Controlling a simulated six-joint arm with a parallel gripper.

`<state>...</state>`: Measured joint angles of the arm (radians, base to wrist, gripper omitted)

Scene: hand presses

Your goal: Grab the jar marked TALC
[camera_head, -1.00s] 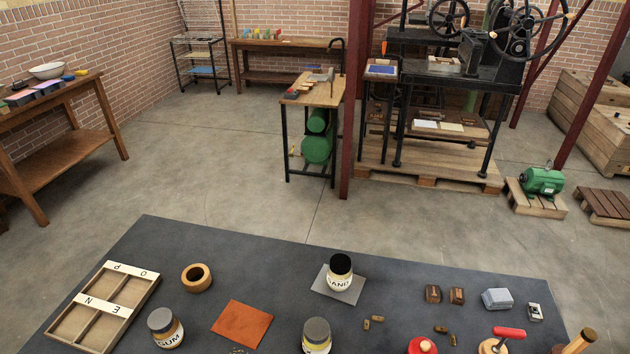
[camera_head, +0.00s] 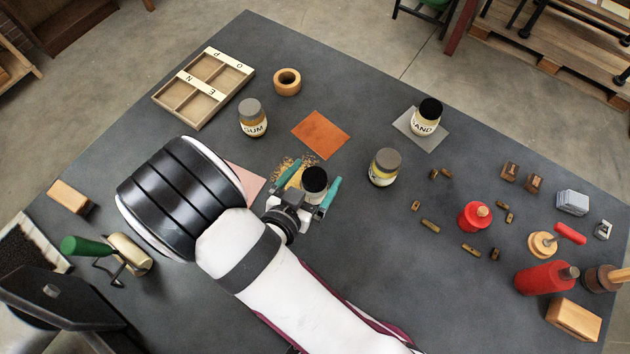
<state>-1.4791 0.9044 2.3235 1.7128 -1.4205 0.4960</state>
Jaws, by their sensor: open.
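No label that I can read says TALC. A jar with a black lid (camera_head: 314,181) stands between the fingers of my gripper (camera_head: 317,174); its label is not readable from here. The gripper's teal fingers are open, one on each side of this jar; I cannot tell whether they touch it. A grey-lidded jar (camera_head: 384,168) stands to the right, its label mostly unreadable. A jar marked GUM (camera_head: 253,119) stands at the upper left. A black-lidded jar marked SAND (camera_head: 426,117) stands on a grey plate (camera_head: 407,123).
The dark table (camera_head: 350,85) has clear room at the back. An orange-brown sheet (camera_head: 321,134), a wooden ring (camera_head: 287,82) and a lettered tray (camera_head: 204,88) lie beyond my gripper. Small wooden pieces and red-handled tools (camera_head: 545,277) are on the right. A green-handled roller (camera_head: 110,251) is at the left.

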